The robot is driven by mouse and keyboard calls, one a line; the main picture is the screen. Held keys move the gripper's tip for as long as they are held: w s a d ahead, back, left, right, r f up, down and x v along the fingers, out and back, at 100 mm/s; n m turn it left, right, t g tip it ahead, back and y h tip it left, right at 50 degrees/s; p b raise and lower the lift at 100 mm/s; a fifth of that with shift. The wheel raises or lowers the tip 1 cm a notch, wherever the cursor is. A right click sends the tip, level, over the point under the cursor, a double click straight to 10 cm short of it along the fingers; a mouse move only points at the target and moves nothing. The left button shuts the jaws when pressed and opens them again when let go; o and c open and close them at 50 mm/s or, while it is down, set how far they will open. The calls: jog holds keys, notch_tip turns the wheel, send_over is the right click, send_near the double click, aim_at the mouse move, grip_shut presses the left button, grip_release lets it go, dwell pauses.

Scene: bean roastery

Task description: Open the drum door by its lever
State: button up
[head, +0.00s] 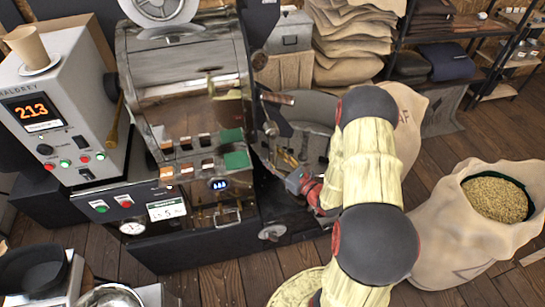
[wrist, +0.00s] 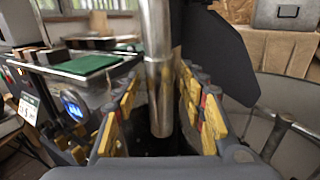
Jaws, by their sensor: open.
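My gripper (head: 289,157) is at the right side of the roaster (head: 185,80), low beside the drum front. In the wrist view my gripper (wrist: 160,115) is open, with yellow-padded fingers spread left and right. An upright bright metal bar (wrist: 157,70), which looks like the lever, comes down between the fingers. Gaps show on both sides of it, so the pads do not appear closed on it. A dark panel (wrist: 215,45) stands just behind and right of the bar; I cannot tell whether it is the drum door.
A round metal cooling bin (head: 310,115) lies behind my gripper. The roaster's front shelf carries a green pad (head: 236,160) and small samples. A control box (head: 60,110) stands left. An open bean sack (head: 480,215) stands right. Some wooden floor is clear.

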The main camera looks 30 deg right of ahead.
jog(key=shift+c, duration=1)
jog(key=c, duration=0.8)
grip_shut()
